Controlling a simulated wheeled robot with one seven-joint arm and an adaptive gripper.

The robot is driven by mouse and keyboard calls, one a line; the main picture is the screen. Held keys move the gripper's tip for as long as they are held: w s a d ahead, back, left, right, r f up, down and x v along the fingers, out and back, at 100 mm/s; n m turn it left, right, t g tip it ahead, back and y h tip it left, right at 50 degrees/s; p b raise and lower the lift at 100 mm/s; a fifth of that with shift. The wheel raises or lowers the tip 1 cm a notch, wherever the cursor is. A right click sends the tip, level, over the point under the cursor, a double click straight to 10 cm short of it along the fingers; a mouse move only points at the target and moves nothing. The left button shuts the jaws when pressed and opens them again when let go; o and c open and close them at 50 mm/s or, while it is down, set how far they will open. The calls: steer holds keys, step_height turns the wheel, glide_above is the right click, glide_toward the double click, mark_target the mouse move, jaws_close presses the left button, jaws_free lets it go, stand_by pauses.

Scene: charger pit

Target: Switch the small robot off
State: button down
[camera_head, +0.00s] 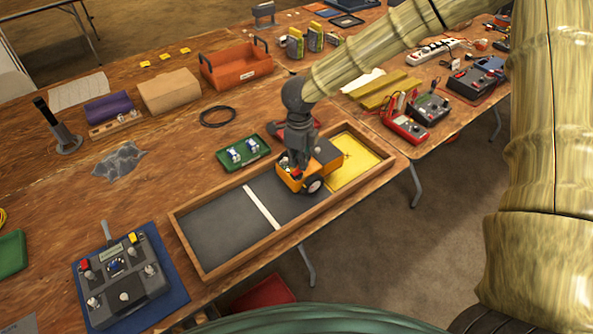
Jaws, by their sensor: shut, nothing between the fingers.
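The small robot (288,179) is orange-yellow with dark wheels. It stands in the long wooden-rimmed tray (226,272), near the border between the dark floor and the yellow zone (358,160). Small red, white and green details show on its near-left top. My gripper (297,165) is dark grey, shut and empty, and points down right at the top of the small robot. It hides part of the robot's top. I cannot tell whether the fingertips touch it or which switch lies beneath.
A grey control box (122,283) with knobs sits on a blue mat at the front left. A green tray (244,152) with small parts lies behind the pit. An orange toolbox (237,67) stands farther back. Red and black devices (405,129) lie at right.

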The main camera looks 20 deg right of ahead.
steer(key=shift+s+f, duration=0.1)
steer(key=shift+f, duration=0.8)
stand_by(0.8)
steer(key=shift+r, duration=0.15)
steer(key=shift+r+p, duration=3.4)
steer(key=shift+p, duration=0.1)
steer(key=shift+f, duration=0.1)
